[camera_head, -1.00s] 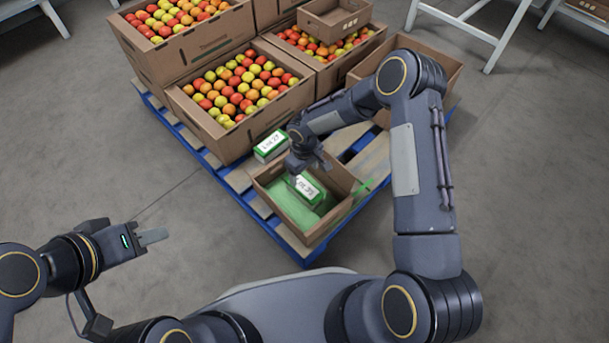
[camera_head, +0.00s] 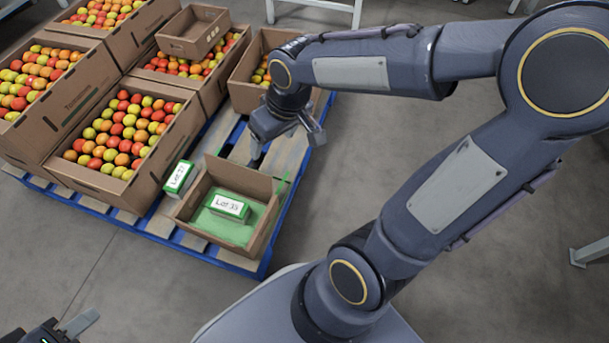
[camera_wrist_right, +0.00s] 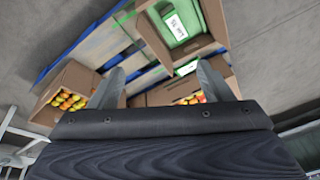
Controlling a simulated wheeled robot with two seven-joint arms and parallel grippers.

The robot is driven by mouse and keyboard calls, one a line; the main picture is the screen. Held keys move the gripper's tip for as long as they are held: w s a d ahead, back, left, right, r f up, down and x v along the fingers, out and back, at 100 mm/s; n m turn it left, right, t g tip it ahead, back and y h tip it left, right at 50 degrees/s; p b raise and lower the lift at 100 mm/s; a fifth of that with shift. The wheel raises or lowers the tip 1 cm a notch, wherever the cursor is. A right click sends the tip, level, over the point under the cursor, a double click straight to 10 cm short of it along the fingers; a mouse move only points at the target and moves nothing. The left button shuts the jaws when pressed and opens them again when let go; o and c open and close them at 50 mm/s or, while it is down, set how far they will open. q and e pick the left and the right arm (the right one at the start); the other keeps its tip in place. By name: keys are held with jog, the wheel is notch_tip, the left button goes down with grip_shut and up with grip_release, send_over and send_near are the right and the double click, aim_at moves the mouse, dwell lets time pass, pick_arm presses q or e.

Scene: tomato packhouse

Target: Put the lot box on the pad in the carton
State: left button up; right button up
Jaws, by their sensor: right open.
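The open carton (camera_head: 238,178) stands on the pallet's near end, with a green pad (camera_head: 225,228) in its bottom. A green and white lot box (camera_head: 230,208), its label seeming to read LOT 35, lies on the pad, label up. It also shows in the right wrist view (camera_wrist_right: 180,24). A second lot box (camera_head: 180,177) sits outside, left of the carton. My right gripper (camera_head: 286,146) is open and empty, beyond and above the carton's far right side. My left gripper (camera_head: 80,322) shows only partly at the bottom left, away from the carton; its opening cannot be judged.
Large cartons of tomatoes (camera_head: 120,135) fill the pallet's left and back. A small empty carton (camera_head: 193,30) rests on one of them. The blue pallet (camera_head: 255,267) has bare slats around the open carton. Grey floor to the right is mostly free; white table legs stand behind.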

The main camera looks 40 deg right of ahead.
jog(key=s+a+r+m+t+y, duration=0.2)
jog(key=s+r, duration=0.1)
jog(key=s, duration=1)
jog(key=shift+m+t, duration=0.4)
jog(key=shift+a, duration=0.1)
